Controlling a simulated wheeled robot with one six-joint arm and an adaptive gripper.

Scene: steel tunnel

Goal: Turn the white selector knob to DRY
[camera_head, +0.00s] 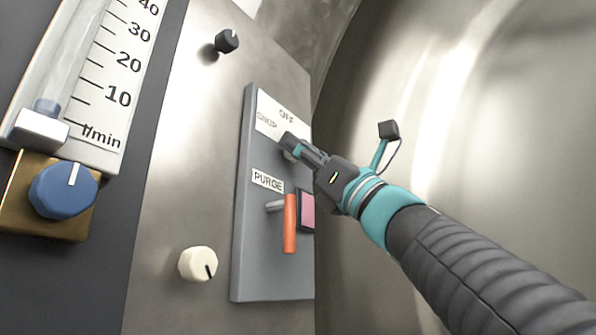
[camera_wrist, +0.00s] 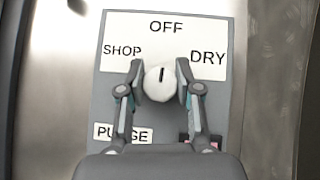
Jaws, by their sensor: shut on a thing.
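The white selector knob (camera_wrist: 161,86) shows in the wrist view on a white label plate (camera_wrist: 168,27) marked SHOP at left, OFF at top and DRY at right. Its dark pointer line points up, toward OFF. My gripper (camera_wrist: 160,84) has one finger on each side of the knob and is shut on it. In the head view my gripper (camera_head: 289,147) reaches in from the right to the label plate (camera_head: 284,118), and its fingers mostly hide the knob. DRY is hidden there.
Below the knob on the grey panel (camera_head: 258,215) are a PURGE label (camera_head: 268,181), an orange-handled lever (camera_head: 290,224) and a pink square (camera_head: 308,210). A cream knob (camera_head: 198,264), a black knob (camera_head: 227,41) and a blue flowmeter knob (camera_head: 62,190) stand to the left.

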